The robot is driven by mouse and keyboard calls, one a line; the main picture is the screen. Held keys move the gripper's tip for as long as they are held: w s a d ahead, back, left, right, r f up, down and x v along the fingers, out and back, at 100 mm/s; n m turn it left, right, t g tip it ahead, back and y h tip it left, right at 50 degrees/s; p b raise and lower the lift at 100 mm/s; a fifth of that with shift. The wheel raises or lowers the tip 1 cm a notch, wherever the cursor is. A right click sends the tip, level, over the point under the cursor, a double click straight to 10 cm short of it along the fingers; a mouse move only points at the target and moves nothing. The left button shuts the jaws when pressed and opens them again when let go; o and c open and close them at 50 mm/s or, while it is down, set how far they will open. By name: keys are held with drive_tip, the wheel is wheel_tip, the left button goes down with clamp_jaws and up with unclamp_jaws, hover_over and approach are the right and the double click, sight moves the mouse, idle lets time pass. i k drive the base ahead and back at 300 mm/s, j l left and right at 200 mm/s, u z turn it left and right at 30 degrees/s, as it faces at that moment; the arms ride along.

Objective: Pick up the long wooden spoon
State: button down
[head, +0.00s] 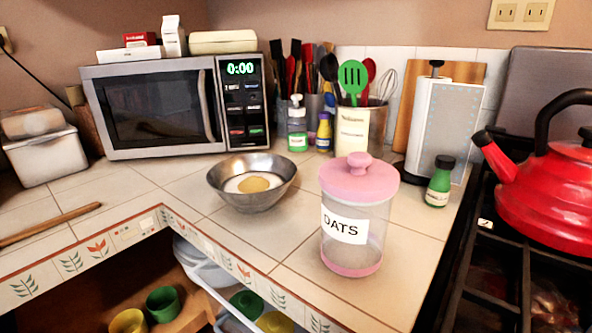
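A long, thin wooden handle (52,224), which looks like that of the wooden spoon, lies on the tiled counter at the left of the head view. It lies at a slant near the counter's front edge. Its left end runs out of the picture, so I cannot see the whole of it or any spoon bowl. My gripper is not in view, so its place relative to the handle does not show.
A metal bowl (252,198), an oats jar (355,243) and a small green bottle (439,182) stand on the counter. A microwave (150,105) and a white box (45,155) stand behind. A red kettle (550,195) sits on the stove. Counter around the handle is clear.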

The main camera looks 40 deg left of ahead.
sight(9, 240)
drive_tip(key=u, duration=2.3)
